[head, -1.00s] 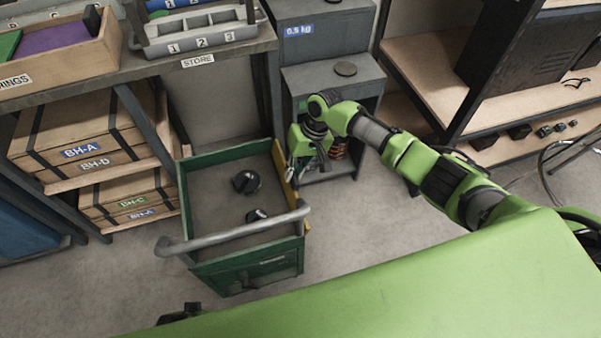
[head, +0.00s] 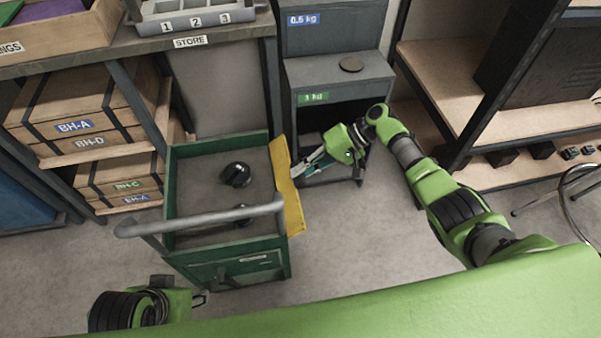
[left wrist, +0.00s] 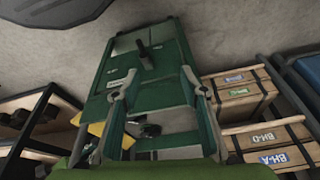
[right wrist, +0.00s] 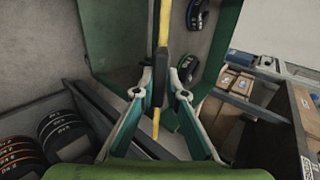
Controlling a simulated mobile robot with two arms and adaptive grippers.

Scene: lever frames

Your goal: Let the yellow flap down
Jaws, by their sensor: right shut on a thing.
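The yellow flap (head: 289,195) is on the right side of the green cart (head: 228,268) and leans outward, tilted away from the cart's inside. My right gripper (head: 300,172) is at the flap's outer edge, shut on it. In the right wrist view the flap shows nearly edge-on as a yellow strip (right wrist: 164,24) that runs between the fingertips (right wrist: 161,88). A corner of the flap also shows in the left wrist view (left wrist: 97,128). My left gripper (head: 202,298) is low in front of the cart; its fingers (left wrist: 160,88) are apart and empty.
Two black round objects (head: 236,174) lie in the cart. A grey handle bar (head: 205,216) crosses its near side. A grey cabinet (head: 340,75) stands behind my right gripper, shelving (head: 440,80) to the right. Bare floor (head: 345,235) lies right of the cart.

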